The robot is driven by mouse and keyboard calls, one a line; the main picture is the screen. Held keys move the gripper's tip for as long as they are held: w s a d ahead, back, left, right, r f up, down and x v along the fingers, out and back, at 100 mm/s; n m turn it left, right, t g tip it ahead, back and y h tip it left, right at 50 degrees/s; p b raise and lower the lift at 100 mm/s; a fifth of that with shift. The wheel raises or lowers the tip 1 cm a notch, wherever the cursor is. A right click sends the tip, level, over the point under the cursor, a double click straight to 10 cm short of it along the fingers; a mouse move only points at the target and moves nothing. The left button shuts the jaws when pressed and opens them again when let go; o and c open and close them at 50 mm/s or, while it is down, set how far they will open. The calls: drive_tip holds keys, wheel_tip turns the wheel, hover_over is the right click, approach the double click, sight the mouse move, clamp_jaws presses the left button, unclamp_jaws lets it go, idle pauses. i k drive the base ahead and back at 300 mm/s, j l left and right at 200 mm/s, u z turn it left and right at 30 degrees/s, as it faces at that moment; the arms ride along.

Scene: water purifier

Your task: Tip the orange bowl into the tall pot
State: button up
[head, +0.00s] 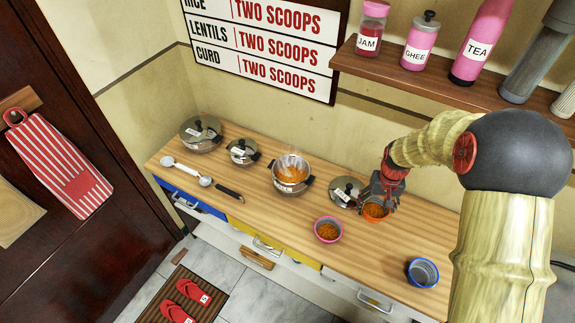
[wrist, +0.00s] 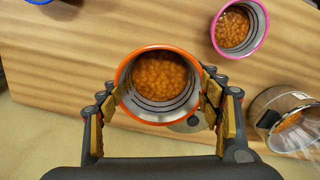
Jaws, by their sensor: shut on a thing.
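The orange bowl (head: 375,221) holds orange-brown food and is roughly level. In the wrist view its orange rim (wrist: 163,47) faces me, with the food (wrist: 160,75) inside. My gripper (head: 378,200) is shut on the bowl, one finger on each side; the fingers also show in the wrist view (wrist: 160,98). I cannot tell how far the bowl is off the counter. The tall pot (head: 291,187) stands open and upright to the left, with orange food and steam in it. It shows partly, cut off, at the wrist view's right edge (wrist: 268,108).
A lidded pot (head: 345,190) stands between the tall pot and my gripper. A pink bowl (head: 328,230) with orange food and a blue bowl (head: 422,272) are on the wooden counter (head: 385,248). A shelf (head: 420,78) is above.

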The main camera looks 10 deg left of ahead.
sight(286, 189)
drive_tip(key=j+u, duration=0.15)
drive_tip(key=j, duration=1.1)
